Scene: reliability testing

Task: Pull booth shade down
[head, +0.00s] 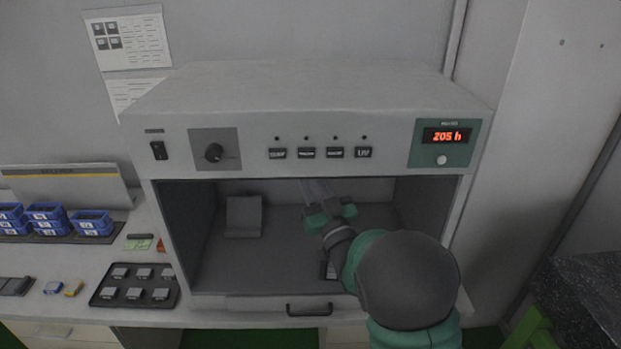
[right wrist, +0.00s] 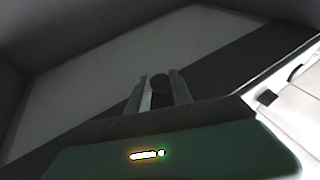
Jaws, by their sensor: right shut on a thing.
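The booth (head: 300,95) is a grey box with an open front, seen in the head view. My right arm reaches into the opening, and my right gripper (head: 318,188) points up just under the top front edge. In the right wrist view my right gripper (right wrist: 163,94) is shut on a small dark round knob (right wrist: 160,82) between its fingers. The knob is hidden in the head view. I cannot make out the shade itself; the front opening is uncovered. My left gripper is not in view.
A grey stand (head: 243,216) is inside the booth at the left. A dark handle (head: 309,309) is on the front below the opening. Blue bins (head: 47,212) and a dark tray (head: 133,287) with small pieces lie on the bench at left. A dark-topped table (head: 590,300) stands at right.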

